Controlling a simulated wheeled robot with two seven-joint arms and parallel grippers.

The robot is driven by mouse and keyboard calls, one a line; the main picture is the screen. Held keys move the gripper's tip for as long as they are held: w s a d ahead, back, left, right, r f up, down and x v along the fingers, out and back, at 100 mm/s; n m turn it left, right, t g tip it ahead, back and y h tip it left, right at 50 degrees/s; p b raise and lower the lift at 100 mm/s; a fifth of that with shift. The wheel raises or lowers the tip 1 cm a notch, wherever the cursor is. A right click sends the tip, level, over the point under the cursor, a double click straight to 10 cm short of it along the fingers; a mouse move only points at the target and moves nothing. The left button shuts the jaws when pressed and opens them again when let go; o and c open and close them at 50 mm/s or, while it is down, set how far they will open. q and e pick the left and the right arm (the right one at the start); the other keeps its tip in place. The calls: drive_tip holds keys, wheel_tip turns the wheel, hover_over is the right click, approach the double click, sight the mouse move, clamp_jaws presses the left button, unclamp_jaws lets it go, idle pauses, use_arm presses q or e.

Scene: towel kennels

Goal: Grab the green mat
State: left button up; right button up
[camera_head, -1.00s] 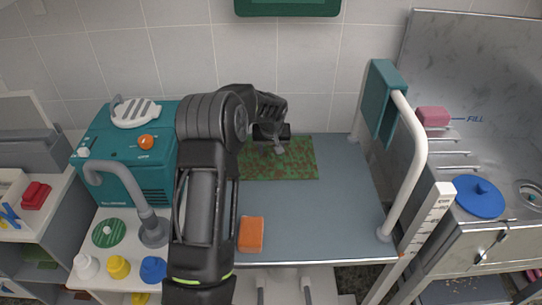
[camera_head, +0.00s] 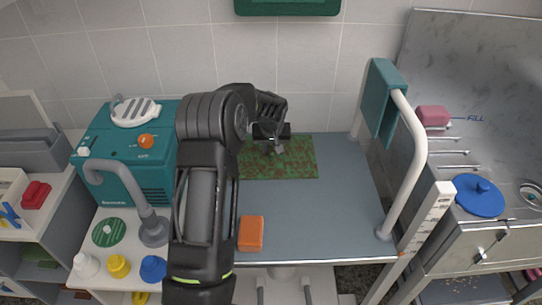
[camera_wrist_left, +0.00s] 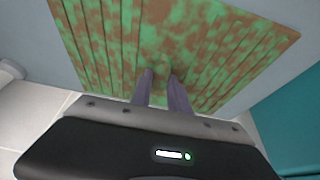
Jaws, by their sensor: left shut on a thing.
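The green mat (camera_head: 290,162), mottled with brown, lies flat at the back of the grey table top (camera_head: 310,215). It fills much of the left wrist view (camera_wrist_left: 185,45), where ridges show along its sides. My left gripper (camera_head: 272,148) reaches down onto the mat's back part, near its left half. In the left wrist view its two fingers (camera_wrist_left: 162,76) are close together at the mat, shut on it. The gripped bit of mat between the fingertips is too small to make out. My left arm hides the mat's left end in the head view. My right gripper is not in view.
An orange block (camera_head: 250,233) lies near the table's front edge. A teal machine (camera_head: 125,150) with a grey hose stands to the left. A white rail with a teal towel (camera_head: 384,100) rises at the right. The table's right middle is clear.

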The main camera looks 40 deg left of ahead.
sight(271, 150)
use_arm(q)
clamp_jaws()
drive_tip(key=shift+r, duration=0.15)
wheel_tip(271, 150, up, 10)
idle(0.7)
idle(0.6)
